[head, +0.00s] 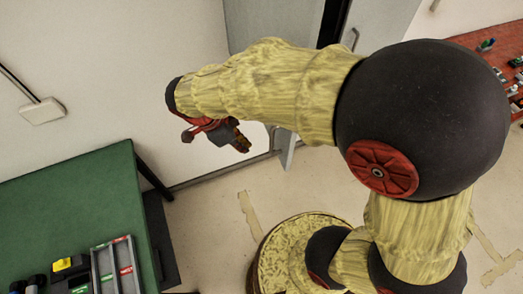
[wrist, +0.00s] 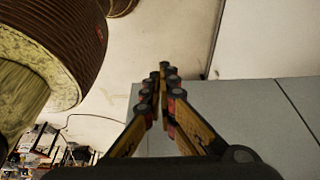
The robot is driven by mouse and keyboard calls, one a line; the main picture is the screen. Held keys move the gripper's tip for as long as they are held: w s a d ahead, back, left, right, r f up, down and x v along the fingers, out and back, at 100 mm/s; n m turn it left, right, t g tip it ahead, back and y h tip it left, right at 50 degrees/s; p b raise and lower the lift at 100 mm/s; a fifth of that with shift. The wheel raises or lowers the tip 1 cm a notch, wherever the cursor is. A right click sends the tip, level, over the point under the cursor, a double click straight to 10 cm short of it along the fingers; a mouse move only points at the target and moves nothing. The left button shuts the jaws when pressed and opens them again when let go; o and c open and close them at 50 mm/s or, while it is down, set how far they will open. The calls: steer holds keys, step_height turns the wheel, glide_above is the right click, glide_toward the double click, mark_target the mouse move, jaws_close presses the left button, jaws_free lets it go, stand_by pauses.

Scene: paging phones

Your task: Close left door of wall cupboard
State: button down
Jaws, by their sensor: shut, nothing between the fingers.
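The grey cupboard stands against the wall at the top of the head view, largely hidden behind my arm. A flat grey panel (head: 265,22), apparently its left door, shows left of a dark vertical gap (head: 333,22). To the right of the gap is another grey panel with a bar handle (head: 354,39). A narrow pale panel edge (head: 288,148) shows below my arm. My gripper (head: 241,143) is left of this edge, apart from it in the picture. In the wrist view my gripper (wrist: 164,70) has its fingers together, empty, with grey panels (wrist: 245,115) behind them.
A green-topped table (head: 75,200) with a grey tray (head: 118,268) stands at lower left. A red surface with small items (head: 490,50) is at upper right. A white box (head: 42,111) is on the left wall. Some floor (head: 215,215) between is clear.

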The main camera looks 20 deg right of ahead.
steer(key=d+f+p, duration=0.2)
steer(key=d+f, duration=0.5)
steer(key=f, duration=0.2)
steer(key=shift+s+d, duration=0.2)
steer(key=shift+d, duration=0.1)
steer(key=shift+f, duration=0.1)
